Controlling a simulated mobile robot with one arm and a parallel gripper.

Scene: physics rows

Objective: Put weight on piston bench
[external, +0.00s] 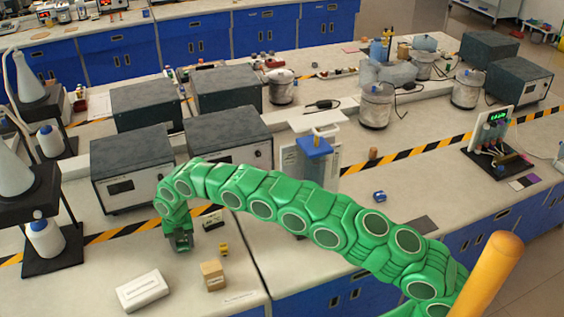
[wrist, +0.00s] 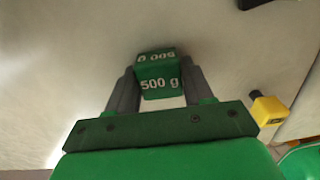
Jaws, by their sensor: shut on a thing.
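The weight (wrist: 160,82) is a green block marked "500 g", seen in the wrist view between my two dark fingers. My gripper (wrist: 158,90) is shut on it. In the external view my gripper (external: 182,242) points down, low over the front left of the bench; the weight is hard to make out there. I cannot tell whether the weight touches the bench top. What looks like the piston bench (external: 328,158), a clear upright device with a blue block (external: 314,146) and a pale top plate, stands mid-bench behind my arm, which partly hides it.
A small yellow item (external: 223,249) lies right of my gripper and shows in the wrist view (wrist: 270,110). A wooden block (external: 213,275) and a white box (external: 142,291) are in front. Grey instrument boxes (external: 131,168) stand behind. A small blue piece (external: 379,196) lies right of the device.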

